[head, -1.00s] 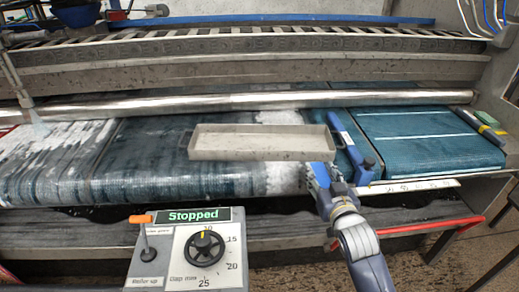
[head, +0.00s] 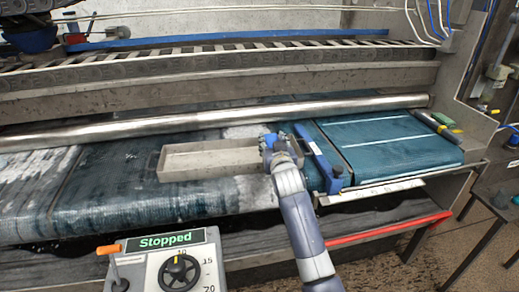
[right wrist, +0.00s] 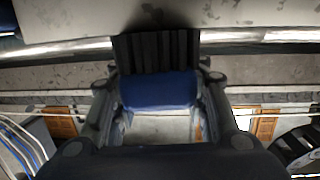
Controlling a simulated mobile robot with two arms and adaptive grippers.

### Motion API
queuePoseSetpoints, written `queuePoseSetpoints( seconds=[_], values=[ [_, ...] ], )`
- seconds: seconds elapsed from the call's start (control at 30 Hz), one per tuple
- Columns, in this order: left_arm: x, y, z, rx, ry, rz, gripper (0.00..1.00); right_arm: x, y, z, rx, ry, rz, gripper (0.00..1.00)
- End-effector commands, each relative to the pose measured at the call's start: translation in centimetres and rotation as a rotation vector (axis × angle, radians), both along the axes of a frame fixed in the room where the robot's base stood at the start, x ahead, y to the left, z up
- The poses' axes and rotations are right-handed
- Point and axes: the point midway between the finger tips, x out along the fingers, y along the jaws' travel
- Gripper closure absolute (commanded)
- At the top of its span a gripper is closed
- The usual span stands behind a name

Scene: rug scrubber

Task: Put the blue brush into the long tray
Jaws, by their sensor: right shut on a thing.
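The long tray (head: 208,174) is a shallow grey metal tray lying on the wet rug in the head view. My right gripper (head: 275,148) is at the tray's right end and covers part of it. In the right wrist view the blue brush (right wrist: 158,90) is between the two fingers, with its dark bristles pointing up in the picture. The right gripper is shut on it. In the head view the brush is mostly hidden by the gripper. I cannot tell how high it is above the tray.
A metal roller (head: 200,121) spans behind the tray. A control box (head: 165,262) reading "Stopped" stands in front.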

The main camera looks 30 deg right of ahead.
Motion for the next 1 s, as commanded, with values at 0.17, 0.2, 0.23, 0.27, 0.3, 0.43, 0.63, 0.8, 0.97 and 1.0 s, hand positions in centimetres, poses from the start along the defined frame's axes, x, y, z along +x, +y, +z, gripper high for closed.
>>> queuePoseSetpoints(
  seconds=[0.17,0.2,0.23,0.27,0.3,0.43,0.63,0.8,0.97,1.0],
  values=[
    [-0.1,-0.4,0.1,-0.005,0.001,-0.001,1.00,2.8,1.8,-0.3,0.002,0.000,0.001,0.85],
    [-0.1,-0.5,0.1,-0.006,0.001,-0.002,1.00,3.1,2.0,-0.4,0.002,0.002,0.000,0.85],
    [-0.1,-0.6,0.1,-0.007,0.001,-0.002,1.00,3.3,2.1,-0.5,0.002,0.002,0.000,0.85],
    [-0.1,-0.7,0.1,-0.008,0.002,-0.003,1.00,3.4,2.2,-0.5,0.002,0.002,0.000,0.85],
    [-0.1,-0.7,0.1,-0.009,0.002,-0.003,1.00,3.5,2.2,-0.6,0.002,0.002,0.000,0.85],
    [-0.2,-0.7,0.1,-0.008,0.002,-0.004,1.00,3.5,2.2,-1.3,0.000,0.006,-0.001,0.85],
    [-0.1,-0.7,0.3,-0.008,0.002,-0.004,1.00,3.5,2.3,-3.7,0.000,0.003,0.001,0.85],
    [-0.1,-0.7,0.3,-0.009,0.002,-0.003,1.00,3.4,2.3,-4.2,0.004,0.004,0.001,0.85],
    [-0.1,-0.7,0.3,-0.008,0.001,-0.003,1.00,3.4,2.3,-4.6,0.006,0.012,0.000,0.41],
    [-0.1,-0.6,0.3,-0.008,0.001,-0.003,1.00,3.3,2.3,-4.7,0.007,0.012,0.000,0.39]
  ],
)
